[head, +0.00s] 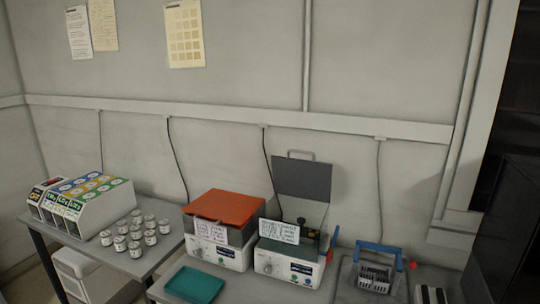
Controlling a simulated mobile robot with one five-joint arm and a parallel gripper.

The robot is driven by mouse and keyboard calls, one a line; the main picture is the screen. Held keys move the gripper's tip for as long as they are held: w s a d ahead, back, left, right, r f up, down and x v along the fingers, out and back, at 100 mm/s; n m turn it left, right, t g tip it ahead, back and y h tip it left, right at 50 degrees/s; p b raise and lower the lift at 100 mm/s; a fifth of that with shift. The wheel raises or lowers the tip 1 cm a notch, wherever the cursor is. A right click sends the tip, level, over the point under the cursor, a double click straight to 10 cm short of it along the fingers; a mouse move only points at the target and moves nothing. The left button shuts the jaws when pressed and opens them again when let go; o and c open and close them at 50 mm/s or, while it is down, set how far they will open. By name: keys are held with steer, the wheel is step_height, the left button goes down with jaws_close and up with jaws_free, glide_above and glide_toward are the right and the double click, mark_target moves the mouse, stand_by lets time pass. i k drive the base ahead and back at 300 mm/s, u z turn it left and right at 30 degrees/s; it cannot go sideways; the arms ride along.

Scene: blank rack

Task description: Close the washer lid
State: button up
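A white benchtop machine (286,262) in the middle of the bench has its dark grey lid (303,180) standing open, tilted up at the back, with a light handle on its top edge. A paper label (279,231) is on its front. A dark green part shows in its opening; what it is is too small to tell. I cannot tell from any readable label which machine is the washer. A similar machine (218,252) to its left has an orange lid (226,206), which looks shut. My gripper is not in view.
A teal tray (194,285) lies in front of the left machine. A basket with a blue handle (378,248) sits right of the open machine, near a red knob (413,265). Several small jars (135,252) and a coloured dispenser rack (88,222) stand on the left table. A dark cabinet (508,230) is at right.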

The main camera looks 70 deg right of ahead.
mark_target(308, 180)
steer(key=u, duration=1.15)
steer(key=i, duration=2.3)
steer(key=z, duration=4.7)
steer(key=i, duration=1.55)
steer(key=z, duration=0.05)
